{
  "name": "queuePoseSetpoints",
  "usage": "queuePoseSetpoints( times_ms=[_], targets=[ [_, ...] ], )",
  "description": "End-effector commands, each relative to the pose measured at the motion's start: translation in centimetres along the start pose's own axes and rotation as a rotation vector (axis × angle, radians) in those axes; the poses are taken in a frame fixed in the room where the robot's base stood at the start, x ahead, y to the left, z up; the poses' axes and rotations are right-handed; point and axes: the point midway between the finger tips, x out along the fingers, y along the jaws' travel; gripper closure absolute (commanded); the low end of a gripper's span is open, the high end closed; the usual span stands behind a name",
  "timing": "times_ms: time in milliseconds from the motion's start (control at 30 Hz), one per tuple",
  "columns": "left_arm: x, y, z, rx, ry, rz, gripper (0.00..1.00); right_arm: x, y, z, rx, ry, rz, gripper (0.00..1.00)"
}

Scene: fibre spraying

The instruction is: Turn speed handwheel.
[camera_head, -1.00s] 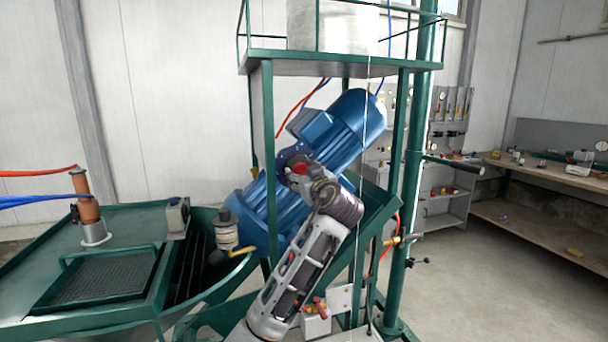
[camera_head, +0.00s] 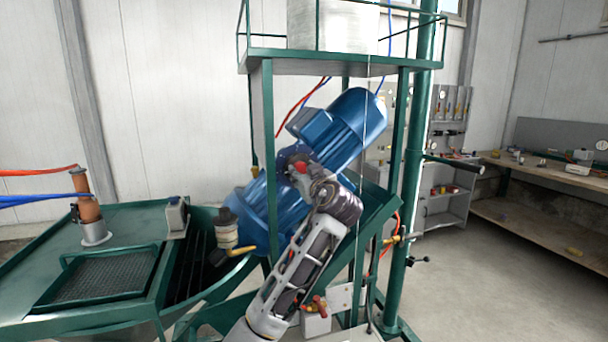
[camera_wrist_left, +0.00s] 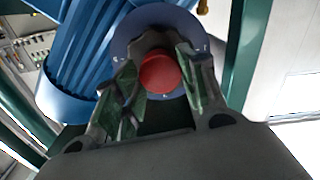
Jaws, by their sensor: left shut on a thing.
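The speed handwheel is a dark blue-grey disc with a red centre, on the blue motor unit (camera_head: 345,125). In the left wrist view the handwheel (camera_wrist_left: 190,30) is at the top middle, with its round red hub (camera_wrist_left: 160,73) between my fingers. My left gripper (camera_head: 302,167) is at the handwheel in the head view, and its fingers are partly hidden by the wrist. In the left wrist view the left gripper (camera_wrist_left: 160,85) is shut on the handwheel, one finger on each side of the red hub. My right gripper is not in view.
A green frame post (camera_head: 265,150) stands left of the motor and a green column (camera_head: 413,170) right of it. A green tank (camera_head: 130,225) with a grated tray is at the left. A wooden workbench (camera_head: 545,175) stands at the back right. The right floor is clear.

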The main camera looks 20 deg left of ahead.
Motion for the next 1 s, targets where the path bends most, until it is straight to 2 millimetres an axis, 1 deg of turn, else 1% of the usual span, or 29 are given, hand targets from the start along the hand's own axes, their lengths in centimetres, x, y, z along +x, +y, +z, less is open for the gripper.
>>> queuePoseSetpoints(
  times_ms=[167, 467, 533, 600, 667, 1000],
  targets=[
    [0.0, 0.0, 0.0, 0.042, -0.001, 0.000, 0.82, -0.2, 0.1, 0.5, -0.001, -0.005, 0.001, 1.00],
    [0.0, 0.0, -0.1, 0.199, -0.002, -0.001, 0.82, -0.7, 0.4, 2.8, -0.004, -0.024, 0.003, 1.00],
    [0.0, 0.0, -0.1, 0.244, -0.001, 0.000, 0.82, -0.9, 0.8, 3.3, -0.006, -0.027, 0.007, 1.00],
    [0.0, 0.0, -0.1, 0.292, -0.002, 0.000, 0.82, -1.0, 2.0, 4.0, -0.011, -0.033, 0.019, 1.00],
    [0.0, 0.0, -0.1, 0.333, -0.002, 0.000, 0.82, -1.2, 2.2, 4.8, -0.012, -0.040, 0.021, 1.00],
    [0.0, 0.0, -0.2, 0.585, -0.002, 0.001, 0.82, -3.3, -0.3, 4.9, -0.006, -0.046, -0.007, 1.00]
  ],
)
